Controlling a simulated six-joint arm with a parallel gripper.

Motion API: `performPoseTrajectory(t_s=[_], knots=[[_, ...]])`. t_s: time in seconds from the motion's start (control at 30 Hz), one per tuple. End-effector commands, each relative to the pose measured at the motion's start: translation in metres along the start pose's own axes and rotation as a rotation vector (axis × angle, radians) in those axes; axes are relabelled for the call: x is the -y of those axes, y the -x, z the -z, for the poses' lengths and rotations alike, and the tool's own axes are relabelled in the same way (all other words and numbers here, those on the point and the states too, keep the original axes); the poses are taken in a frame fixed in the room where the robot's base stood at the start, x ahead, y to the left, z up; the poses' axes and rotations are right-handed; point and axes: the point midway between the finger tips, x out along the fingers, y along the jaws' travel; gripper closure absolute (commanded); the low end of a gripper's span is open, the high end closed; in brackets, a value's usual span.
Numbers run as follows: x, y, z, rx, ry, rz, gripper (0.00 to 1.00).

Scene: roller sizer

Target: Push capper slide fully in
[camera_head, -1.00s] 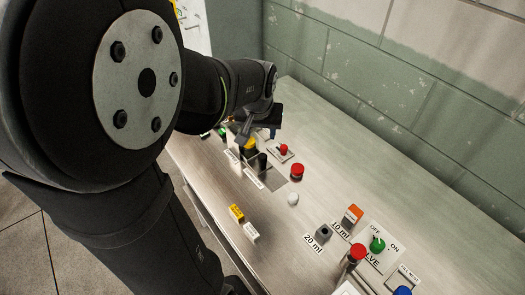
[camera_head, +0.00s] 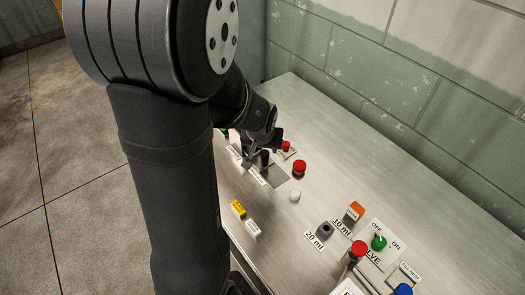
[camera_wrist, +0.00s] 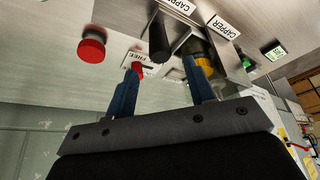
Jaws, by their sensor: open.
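The capper stands at the far left of the bench, with a metal bracket (camera_wrist: 235,70), "CAPPER" labels and a yellow-and-black part (camera_wrist: 203,62) in the wrist view. A black upright post (camera_wrist: 159,38), which looks like the slide's handle, shows there between the lines of my two fingers. My gripper (camera_wrist: 163,78) is open and empty, with blue fingers; one fingertip is close to the yellow part. I cannot tell whether it touches. In the head view my gripper (camera_head: 259,156) is over the capper and hides much of it. How far in the slide sits is not clear.
A small red button (camera_head: 286,146) and a larger red knob (camera_head: 299,167) stand right of the capper.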

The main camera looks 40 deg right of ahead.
Motion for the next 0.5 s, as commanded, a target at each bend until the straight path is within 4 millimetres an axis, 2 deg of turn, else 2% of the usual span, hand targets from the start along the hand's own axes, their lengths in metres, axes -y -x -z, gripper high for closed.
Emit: performPoseTrajectory(t_s=[0.3, 0.5], knots=[[0.000, -0.046, -0.001, 0.003, -0.001, 0.000, 0.50], [0.000, -0.062, 0.000, 0.000, 0.000, -0.001, 0.50]])
